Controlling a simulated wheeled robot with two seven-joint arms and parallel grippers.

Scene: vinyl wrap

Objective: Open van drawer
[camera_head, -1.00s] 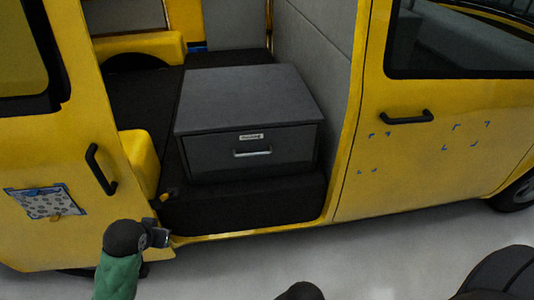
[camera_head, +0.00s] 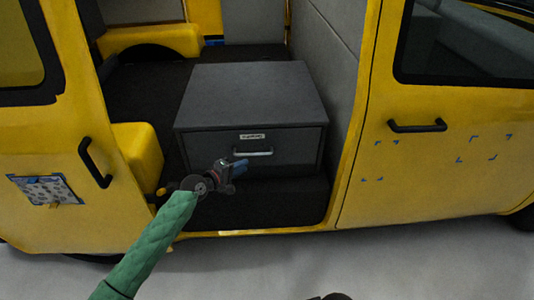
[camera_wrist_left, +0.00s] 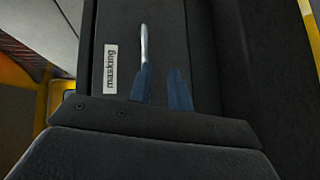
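The van drawer is a dark grey front (camera_head: 292,152) on a grey cabinet (camera_head: 255,92) inside the yellow van, and it is shut. Its silver bar handle (camera_head: 258,153) sits below a white label. My left gripper (camera_head: 240,167) is in front of the drawer, near the handle's left end. The left wrist view shows its two blue fingers (camera_wrist_left: 162,85) apart with nothing between them. There the handle (camera_wrist_left: 144,42) lies beyond the tip of the left finger, and I cannot tell whether they touch.
The yellow van door (camera_head: 60,170) with a black handle stands left of the opening. Another yellow door (camera_head: 430,170) is on the right. The dark van floor edge (camera_head: 285,203) lies below the drawer. The grey ground (camera_head: 420,260) in front is clear.

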